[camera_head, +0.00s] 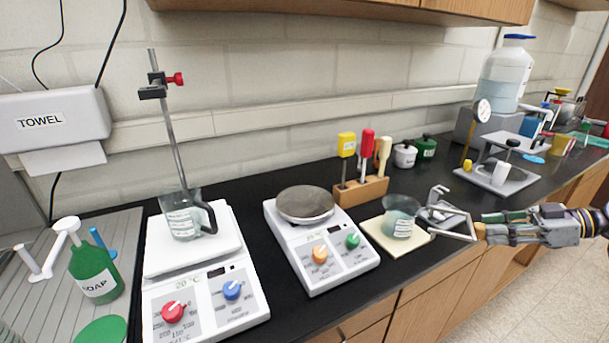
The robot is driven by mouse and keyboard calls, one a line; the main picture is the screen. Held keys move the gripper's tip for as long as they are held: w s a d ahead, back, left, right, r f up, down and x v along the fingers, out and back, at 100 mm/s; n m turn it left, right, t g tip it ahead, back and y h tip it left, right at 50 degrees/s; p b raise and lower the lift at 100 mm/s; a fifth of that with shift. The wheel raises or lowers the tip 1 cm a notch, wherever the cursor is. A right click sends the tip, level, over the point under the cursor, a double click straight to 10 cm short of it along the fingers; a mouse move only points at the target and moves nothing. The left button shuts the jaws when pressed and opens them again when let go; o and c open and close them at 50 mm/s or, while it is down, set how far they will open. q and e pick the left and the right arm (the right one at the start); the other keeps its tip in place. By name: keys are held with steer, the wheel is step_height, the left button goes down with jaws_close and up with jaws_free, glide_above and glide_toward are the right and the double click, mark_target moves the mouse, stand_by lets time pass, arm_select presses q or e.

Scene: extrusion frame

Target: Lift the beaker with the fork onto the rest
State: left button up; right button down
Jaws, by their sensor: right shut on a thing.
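A clear beaker (400,217) with pale green liquid and a white label is at a cream square pad (369,232), which may be the rest. I cannot tell whether the beaker touches the pad. My right gripper (484,231) is shut on the tan handle of a grey metal fork (453,236), to the right of the beaker. The fork's prongs point left toward the beaker; their contact with it is unclear. My left gripper is not in view.
A second hotplate (301,230) with a round grey top stands left of the pad. Behind the pad are a wooden tool block (361,192) and small pots (405,155). A gauge stand (497,179) is farther right. A clamp stand (167,120) rises behind the left hotplate.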

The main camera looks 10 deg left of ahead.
steer(key=shift+r, duration=0.1)
steer(key=shift+r+p, duration=1.8)
steer(key=shift+r, duration=1.15)
steer(key=shift+d, duration=0.1)
